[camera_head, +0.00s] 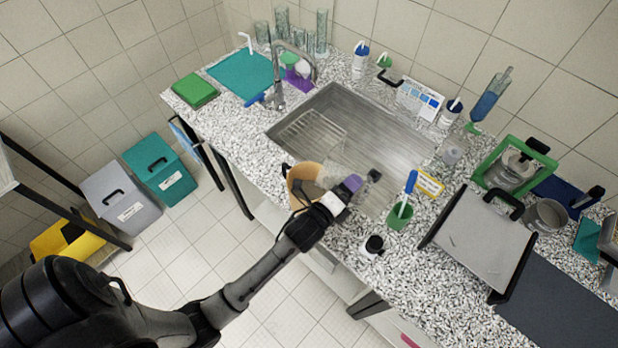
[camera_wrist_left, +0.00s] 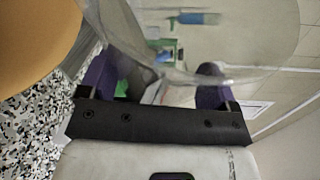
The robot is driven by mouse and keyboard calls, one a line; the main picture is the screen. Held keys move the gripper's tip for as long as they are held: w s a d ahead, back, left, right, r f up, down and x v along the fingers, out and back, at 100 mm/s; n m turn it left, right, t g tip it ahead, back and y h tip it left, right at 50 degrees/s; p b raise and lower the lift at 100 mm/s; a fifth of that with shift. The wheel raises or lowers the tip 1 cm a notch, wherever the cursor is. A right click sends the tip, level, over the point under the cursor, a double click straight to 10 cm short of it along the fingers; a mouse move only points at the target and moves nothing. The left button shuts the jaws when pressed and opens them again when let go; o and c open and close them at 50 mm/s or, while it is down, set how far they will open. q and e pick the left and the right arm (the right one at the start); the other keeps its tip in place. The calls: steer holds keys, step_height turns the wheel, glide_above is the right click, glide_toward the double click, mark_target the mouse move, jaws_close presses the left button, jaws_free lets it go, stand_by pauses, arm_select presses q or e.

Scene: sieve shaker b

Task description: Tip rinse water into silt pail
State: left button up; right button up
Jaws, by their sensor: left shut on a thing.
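My left gripper (camera_head: 346,189) is at the front edge of the sink, shut on a clear see-through vessel (camera_head: 336,174). In the left wrist view its purple finger pads (camera_wrist_left: 158,86) sit at both sides of the vessel (camera_wrist_left: 200,45), whose glassy wall fills the upper middle. The vessel looks tilted; I cannot make out water in it. A tan-orange pail (camera_head: 297,176) stands on the counter just left of the vessel, partly behind my gripper. It also shows large at the left of the left wrist view (camera_wrist_left: 35,40). My right gripper is not in view.
The steel sink (camera_head: 385,135) with a wire rack (camera_head: 310,132) lies behind the vessel. A faucet (camera_head: 278,90) stands behind left.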

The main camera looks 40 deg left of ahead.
mark_target(340, 182)
arm_select(q)
steer(key=shift+s+a+r+n+p, duration=0.15)
steer(key=shift+a+r+n+p, duration=0.25)
steer(key=shift+r, duration=0.2)
steer(key=shift+a+r, duration=0.1)
steer(key=shift+r, duration=0.1)
steer(key=shift+s+a+f+n+t, duration=0.1)
steer(key=shift+n+t, duration=0.2)
stand_by(0.6)
steer(key=shift+a+n, duration=0.15)
steer(key=shift+n, duration=0.35)
steer(key=shift+s+a+r+n+t, duration=0.1)
steer(key=shift+r+n+t, duration=0.1)
steer(key=shift+n+t, duration=0.1)
steer(key=shift+a+r, duration=0.1)
steer(key=shift+r, duration=0.05)
stand_by(0.4)
steer(key=shift+s+a+r+n, duration=0.1)
steer(key=shift+a+r+n, duration=0.1)
steer(key=shift+n, duration=0.3)
steer(key=shift+d, duration=0.1)
